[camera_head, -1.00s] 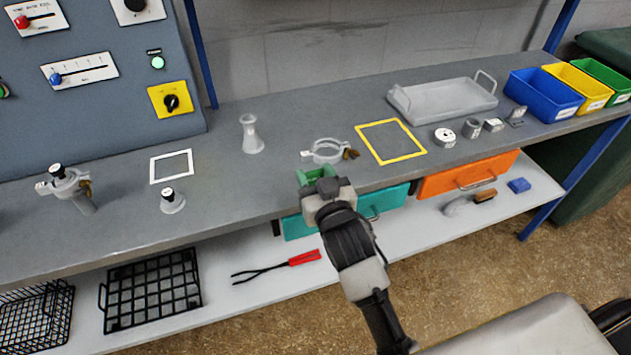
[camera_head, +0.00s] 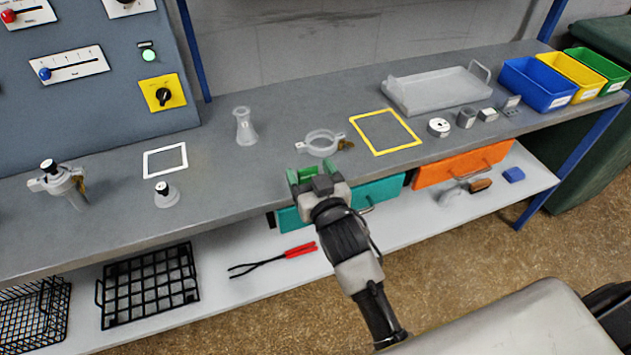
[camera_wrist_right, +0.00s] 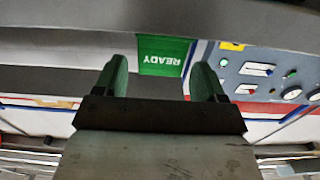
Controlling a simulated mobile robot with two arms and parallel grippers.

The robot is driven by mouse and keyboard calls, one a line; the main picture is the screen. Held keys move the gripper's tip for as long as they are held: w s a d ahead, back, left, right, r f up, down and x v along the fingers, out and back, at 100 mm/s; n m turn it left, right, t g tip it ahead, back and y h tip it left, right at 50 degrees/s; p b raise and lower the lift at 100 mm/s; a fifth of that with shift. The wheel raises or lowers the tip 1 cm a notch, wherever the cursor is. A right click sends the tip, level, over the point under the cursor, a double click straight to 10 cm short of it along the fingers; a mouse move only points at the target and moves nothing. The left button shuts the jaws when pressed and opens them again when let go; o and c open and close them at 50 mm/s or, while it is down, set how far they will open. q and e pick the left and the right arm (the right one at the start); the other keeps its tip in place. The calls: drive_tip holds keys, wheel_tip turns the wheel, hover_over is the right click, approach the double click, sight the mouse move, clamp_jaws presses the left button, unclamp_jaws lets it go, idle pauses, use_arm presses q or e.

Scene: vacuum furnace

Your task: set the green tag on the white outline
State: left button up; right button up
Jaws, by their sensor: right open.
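The white outline (camera_head: 165,161) is a square frame on the grey bench top, left of the middle in the head view. The green tag (camera_wrist_right: 163,54) reads READY, upside down in the right wrist view, and shows beyond and between the fingertips. I cannot make the tag out in the head view. My right gripper (camera_head: 312,173) is open, with green fingers, at the bench's front edge, well right of the outline; its fingers also show in the wrist view (camera_wrist_right: 163,80). Whether they touch the tag is unclear. My left gripper is not in view.
A knobbed weight-like piece (camera_head: 166,195) stands just in front of the outline. A grey flanged piece (camera_head: 245,127) and a clamp ring (camera_head: 321,143) stand on the bench. A yellow outline (camera_head: 386,132) and a grey tray (camera_head: 436,92) lie to the right.

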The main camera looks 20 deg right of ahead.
drive_tip(key=s+b, duration=0.1)
drive_tip(key=s, duration=1.1)
drive_tip(key=shift+d+r, duration=0.15)
drive_tip(key=shift+d, duration=0.05)
